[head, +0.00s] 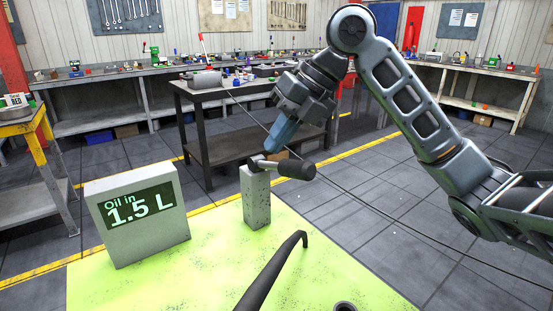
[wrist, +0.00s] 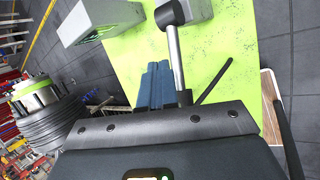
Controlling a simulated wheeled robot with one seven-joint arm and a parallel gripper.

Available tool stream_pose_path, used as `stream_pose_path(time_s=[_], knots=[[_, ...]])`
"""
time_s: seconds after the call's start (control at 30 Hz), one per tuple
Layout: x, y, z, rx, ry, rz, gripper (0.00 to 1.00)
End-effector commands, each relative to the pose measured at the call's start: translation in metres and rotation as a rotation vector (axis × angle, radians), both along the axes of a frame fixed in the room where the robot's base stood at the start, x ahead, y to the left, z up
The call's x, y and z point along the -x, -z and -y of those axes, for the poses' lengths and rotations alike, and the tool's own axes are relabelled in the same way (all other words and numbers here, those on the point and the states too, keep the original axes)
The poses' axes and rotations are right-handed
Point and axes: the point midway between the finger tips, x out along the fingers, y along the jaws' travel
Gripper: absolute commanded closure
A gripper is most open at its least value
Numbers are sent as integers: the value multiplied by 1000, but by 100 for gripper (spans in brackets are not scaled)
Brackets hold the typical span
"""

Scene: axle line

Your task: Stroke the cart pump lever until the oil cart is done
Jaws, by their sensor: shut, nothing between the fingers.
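The cart pump lever (head: 295,169) has a black grip and a metal rod, and sits on top of a grey post (head: 257,200). It points to the right, roughly level. In the wrist view the lever rod (wrist: 175,55) runs beside my blue fingers. My gripper (head: 271,147) is shut and empty, pointing down close to the lever's post end. In the wrist view my gripper (wrist: 158,68) is just left of the rod; I cannot tell whether it touches. The oil cart's bright green top (head: 215,270) carries a grey display block (head: 140,216) reading "Oil in 1.5 L".
A dark curved pipe (head: 275,268) rises from the cart's front, near a round opening (head: 345,307). A dark workbench (head: 230,92) with parts stands behind the cart. A yellow-topped table (head: 22,124) is at the left. The tiled floor at right is clear, apart from a thin cable.

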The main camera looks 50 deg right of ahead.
Motion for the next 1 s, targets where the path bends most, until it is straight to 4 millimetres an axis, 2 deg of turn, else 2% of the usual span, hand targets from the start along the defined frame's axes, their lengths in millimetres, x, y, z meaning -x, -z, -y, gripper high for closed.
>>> stream_pose_path(time_s=[1.0], knots=[[3,10,0,0,0,1,100]])
